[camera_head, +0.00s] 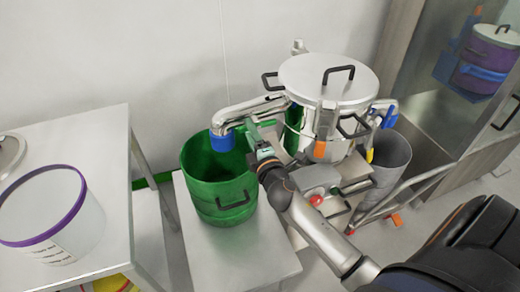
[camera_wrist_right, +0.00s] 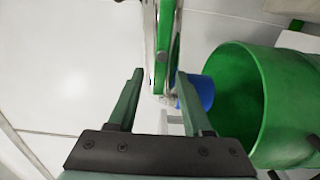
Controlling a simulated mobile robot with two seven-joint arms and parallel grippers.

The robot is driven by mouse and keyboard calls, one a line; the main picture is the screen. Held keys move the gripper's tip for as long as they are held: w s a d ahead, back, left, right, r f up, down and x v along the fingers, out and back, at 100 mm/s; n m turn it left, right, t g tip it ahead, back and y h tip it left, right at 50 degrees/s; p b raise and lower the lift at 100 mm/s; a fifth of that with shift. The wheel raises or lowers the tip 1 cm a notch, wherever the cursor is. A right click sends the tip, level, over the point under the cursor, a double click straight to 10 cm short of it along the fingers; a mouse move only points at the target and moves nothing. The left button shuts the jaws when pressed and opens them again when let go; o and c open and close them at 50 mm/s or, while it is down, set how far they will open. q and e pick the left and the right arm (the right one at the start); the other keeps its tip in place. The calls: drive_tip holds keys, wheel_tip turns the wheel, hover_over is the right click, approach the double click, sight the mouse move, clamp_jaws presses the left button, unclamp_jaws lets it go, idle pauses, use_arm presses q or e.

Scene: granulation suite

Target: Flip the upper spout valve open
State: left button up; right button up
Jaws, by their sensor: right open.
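The steel vessel (camera_head: 302,80) stands at the back. Its curved upper spout (camera_head: 245,110) reaches left and ends in a blue outlet (camera_head: 222,141) over a green bucket (camera_head: 215,195). My right gripper (camera_head: 250,124) is beside the spout, just right of the outlet. In the right wrist view its two green-grey fingers (camera_wrist_right: 160,74) are apart. A narrow green-and-steel piece (camera_wrist_right: 166,40), perhaps the valve lever, lies ahead in line with the gap. I cannot tell whether it is between the fingers. The blue outlet (camera_wrist_right: 206,92) shows beyond the right finger. My left gripper is not in view.
A white table (camera_head: 95,135) at left holds a white tub with a purple rim (camera_head: 50,215). The green bucket stands on a low steel stand (camera_head: 240,262). A grey bin (camera_head: 390,160) and a glass-doored cabinet (camera_head: 440,85) are at right.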

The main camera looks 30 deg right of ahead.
drive_tip(key=b+v, duration=0.1)
drive_tip(key=v, duration=0.9)
drive_tip(key=shift+s, duration=0.15)
drive_tip(key=s+a+f+m+g+y+p, duration=0.6)
drive_tip(key=s+a+f+m+g+p, duration=0.2)
drive_tip(key=s+f+m, duration=0.5)
drive_tip(key=s+a+f+p, duration=0.1)
drive_tip(key=s+a+p, duration=0.1)
drive_tip(key=a, duration=0.1)
drive_tip(key=shift+s+a+f+y, duration=0.35)
drive_tip(key=shift+y, duration=0.05)
drive_tip(key=shift+d, duration=0.1)
